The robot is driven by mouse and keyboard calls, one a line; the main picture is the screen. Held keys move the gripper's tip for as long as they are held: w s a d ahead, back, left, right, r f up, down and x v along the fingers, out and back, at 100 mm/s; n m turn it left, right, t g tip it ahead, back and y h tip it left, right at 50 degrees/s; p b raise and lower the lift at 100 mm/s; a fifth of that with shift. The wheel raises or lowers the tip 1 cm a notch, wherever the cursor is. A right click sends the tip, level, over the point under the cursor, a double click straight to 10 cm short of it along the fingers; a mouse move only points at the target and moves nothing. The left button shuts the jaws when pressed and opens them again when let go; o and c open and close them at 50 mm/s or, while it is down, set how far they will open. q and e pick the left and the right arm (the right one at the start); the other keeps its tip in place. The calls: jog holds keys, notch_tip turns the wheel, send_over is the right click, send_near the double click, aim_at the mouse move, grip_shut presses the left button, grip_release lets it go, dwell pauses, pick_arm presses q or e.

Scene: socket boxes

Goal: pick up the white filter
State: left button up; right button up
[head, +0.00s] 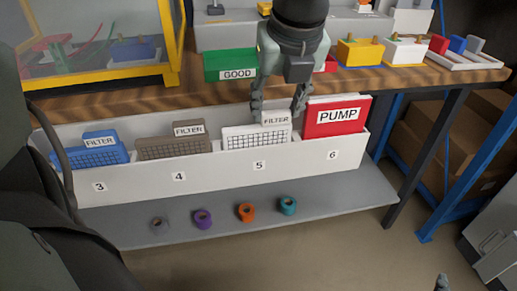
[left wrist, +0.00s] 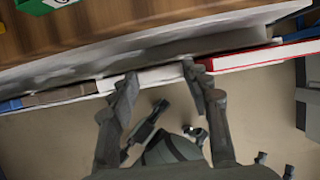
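The white filter (head: 250,138) stands in slot 5 of the white socket box, its grid face forward and a "FILTER" label on its raised back part. My left gripper (head: 279,108) comes down from above with its fingers spread, one on each side of the labelled part. In the left wrist view the open fingers (left wrist: 157,80) have the filter's pale top edge (left wrist: 160,74) between their tips. Whether they touch it I cannot tell. A small dark tip at the lower right of the head view looks like my right gripper (head: 442,283); its fingers are mostly out of frame.
The red pump box (head: 337,117) stands close to the right in slot 6. A brown filter (head: 172,147) is in slot 4 and a blue filter (head: 90,153) in slot 3. A green "GOOD" bin (head: 230,66) sits on the wooden table behind. Several coloured rings lie on the grey shelf (head: 340,205).

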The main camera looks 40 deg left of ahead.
pick_arm(q)
jog(key=shift+r, duration=0.15)
jog(key=shift+c, duration=0.3)
jog(key=shift+r, duration=0.2)
notch_tip(320, 180, up, 17)
jog(key=p, duration=0.1)
jog(key=shift+r, duration=0.2)
pick_arm(e)
jog(key=s+d+f+g+h, duration=0.2)
jog(key=s+d+f+g, duration=0.1)
jog(key=d+f, duration=0.1)
jog(key=shift+s+d+f+m, duration=0.25)
jog(key=shift+d+f+m, duration=0.1)
jog(key=shift+f, duration=0.3)
jog(key=shift+f, duration=0.2)
